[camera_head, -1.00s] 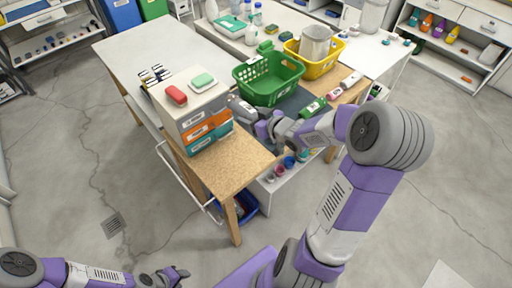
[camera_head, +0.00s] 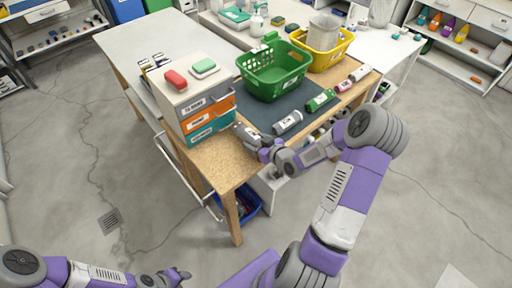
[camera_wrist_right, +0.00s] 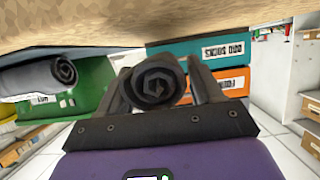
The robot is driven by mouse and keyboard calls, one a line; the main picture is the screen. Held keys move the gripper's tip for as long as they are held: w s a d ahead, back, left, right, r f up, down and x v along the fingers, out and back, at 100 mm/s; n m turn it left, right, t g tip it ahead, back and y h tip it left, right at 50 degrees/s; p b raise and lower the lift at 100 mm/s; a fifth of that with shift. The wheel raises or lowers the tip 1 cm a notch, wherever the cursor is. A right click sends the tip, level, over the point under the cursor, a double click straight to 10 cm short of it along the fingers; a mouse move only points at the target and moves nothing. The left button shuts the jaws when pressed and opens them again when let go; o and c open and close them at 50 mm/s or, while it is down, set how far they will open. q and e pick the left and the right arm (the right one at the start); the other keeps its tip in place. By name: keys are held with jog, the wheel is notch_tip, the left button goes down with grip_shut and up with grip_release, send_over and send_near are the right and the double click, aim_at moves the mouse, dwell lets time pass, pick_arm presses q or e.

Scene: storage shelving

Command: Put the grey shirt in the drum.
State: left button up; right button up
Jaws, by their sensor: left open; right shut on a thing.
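My right gripper (camera_head: 262,148) is shut on a dark grey rolled cloth (camera_head: 248,134) beside the drawer unit, near the table's front edge. In the right wrist view the dark roll (camera_wrist_right: 158,82) sits between both fingers, its spiral end facing the camera. A second, lighter grey roll with a white label (camera_head: 288,122) lies on the dark mat; it also shows in the right wrist view (camera_wrist_right: 38,78). A grey cylindrical container (camera_head: 324,30), possibly the drum, stands in the yellow basket. My left gripper (camera_head: 176,276) is open and empty at the bottom left, over the floor.
A green basket (camera_head: 272,74) stands behind the mat (camera_head: 262,108). Green (camera_head: 321,100), pink (camera_head: 343,86) and white (camera_head: 359,73) rolls lie to the right. The stacked drawers (camera_head: 208,120) stand close left of my right gripper. A blue bin (camera_head: 250,203) is under the table.

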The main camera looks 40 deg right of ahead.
notch_tip(320, 180, down, 2)
jog(key=shift+f, duration=0.1)
jog(key=o, duration=1.2)
jog(key=shift+c, duration=0.2)
